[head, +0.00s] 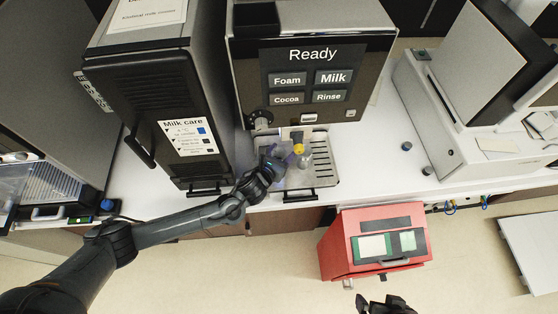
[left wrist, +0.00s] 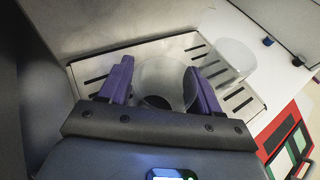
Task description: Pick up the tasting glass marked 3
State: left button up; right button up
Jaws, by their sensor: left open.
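My left gripper (head: 286,153) reaches over the drip tray (head: 325,181) of the coffee machine. In the left wrist view the purple fingers of this gripper (left wrist: 161,85) are open, one on each side of a clear glass (left wrist: 165,72). I see dark at the bottom of that glass. A second clear glass (left wrist: 232,60) stands on the tray to the right, outside the fingers; it also shows faintly in the head view (head: 304,162). No number is readable on either glass. A dark part of my right gripper (head: 386,304) shows at the bottom edge, its jaws unclear.
The coffee machine front (head: 313,74) rises behind the tray, and a black milk cooler (head: 160,110) stands close on the left. A red box (head: 374,243) is in front of the counter. Two small dark knobs (head: 407,146) sit on clear white counter at the right.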

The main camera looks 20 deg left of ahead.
pick_arm(q)
jog(key=c, duration=0.7)
jog(key=shift+r, duration=0.2)
